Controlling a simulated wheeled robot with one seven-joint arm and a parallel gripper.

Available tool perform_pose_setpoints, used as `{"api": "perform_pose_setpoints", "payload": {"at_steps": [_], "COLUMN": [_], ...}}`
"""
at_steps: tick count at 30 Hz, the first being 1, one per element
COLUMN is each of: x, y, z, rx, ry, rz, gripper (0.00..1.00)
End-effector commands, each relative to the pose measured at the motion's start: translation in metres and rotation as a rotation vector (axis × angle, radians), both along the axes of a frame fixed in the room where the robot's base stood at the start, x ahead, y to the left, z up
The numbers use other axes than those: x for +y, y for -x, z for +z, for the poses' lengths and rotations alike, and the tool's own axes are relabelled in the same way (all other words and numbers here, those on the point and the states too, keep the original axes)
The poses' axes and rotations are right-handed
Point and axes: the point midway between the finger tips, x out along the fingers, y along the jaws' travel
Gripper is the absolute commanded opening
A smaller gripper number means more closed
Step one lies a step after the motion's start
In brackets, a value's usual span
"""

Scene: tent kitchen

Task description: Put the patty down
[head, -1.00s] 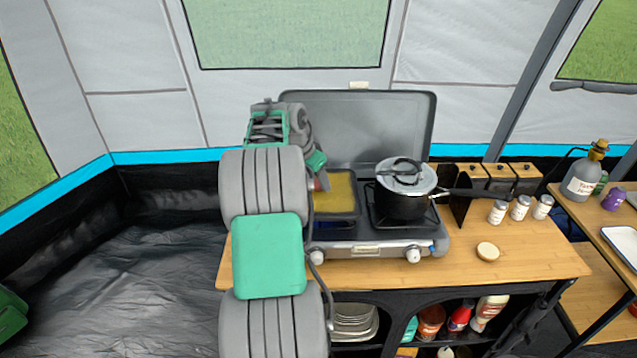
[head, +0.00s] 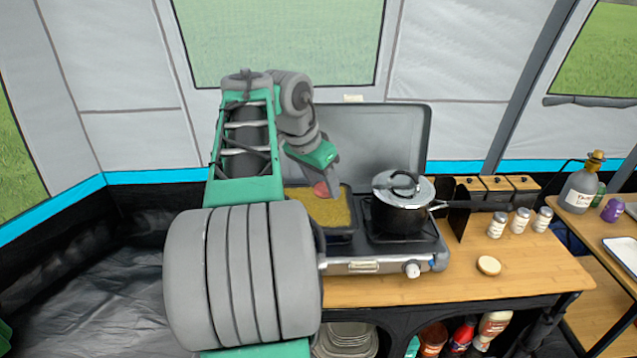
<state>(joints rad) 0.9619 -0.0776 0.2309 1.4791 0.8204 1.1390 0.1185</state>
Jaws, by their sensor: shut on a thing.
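My gripper (head: 325,178) is above the left side of the camping stove (head: 365,258). It is shut on the patty (head: 321,189), a small reddish piece at the fingertips, partly hidden by the fingers. Below it is a pan (head: 338,234) on the left burner, with a yellow-brown surface (head: 325,210) inside. The patty appears over this surface; I cannot tell whether it touches it. My arm hides the pan's left part.
A lidded pot (head: 401,214) stands on the right burner, its handle pointing right. The raised stove lid (head: 365,140) is behind. A round bun (head: 489,265) lies on the wooden counter (head: 440,288). Several white shakers (head: 520,221) stand at right. The counter's front is clear.

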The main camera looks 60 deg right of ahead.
Motion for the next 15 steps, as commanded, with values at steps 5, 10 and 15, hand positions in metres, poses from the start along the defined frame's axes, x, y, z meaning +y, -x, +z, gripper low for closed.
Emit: {"api": "perform_pose_setpoints", "payload": {"at_steps": [5, 10, 15], "x": [0.001, 0.003, 0.011], "y": [0.001, -0.002, -0.016], "z": [0.001, -0.001, -0.001], "rx": [0.000, 0.000, -0.001], "ry": [0.000, 0.001, 0.000], "rz": [0.000, 0.001, 0.005], "gripper": [0.10, 0.10, 0.10]}}
